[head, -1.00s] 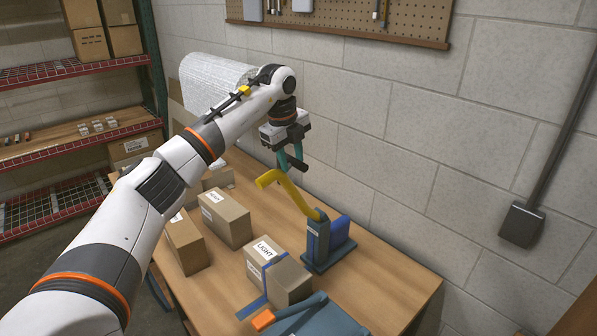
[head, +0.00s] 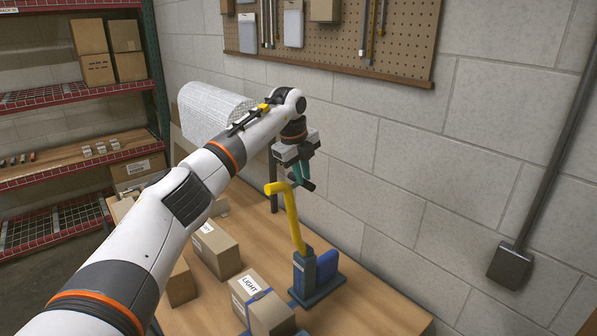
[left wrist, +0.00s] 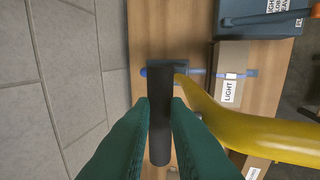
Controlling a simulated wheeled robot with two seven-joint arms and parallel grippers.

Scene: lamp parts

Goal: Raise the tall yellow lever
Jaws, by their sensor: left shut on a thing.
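The tall yellow lever (head: 292,219) rises steeply from a dark blue base (head: 303,275) on the table, leaning slightly left. Its bent upper end carries a black grip (head: 308,185). My left gripper (head: 300,180) is shut on this grip at the top of the lever. In the left wrist view, the green fingers (left wrist: 160,103) are on both sides of the black grip (left wrist: 160,135), and the yellow lever (left wrist: 255,133) runs off to the right. My right gripper is not in view.
Cardboard boxes, one labelled LIGHT (head: 258,302), stand on the wooden table (head: 370,305) left of the base. A block wall (head: 420,170) with a pegboard (head: 340,40) is close behind. Red shelving (head: 75,98) stands at the left. A silver roll (head: 212,108) is behind my arm.

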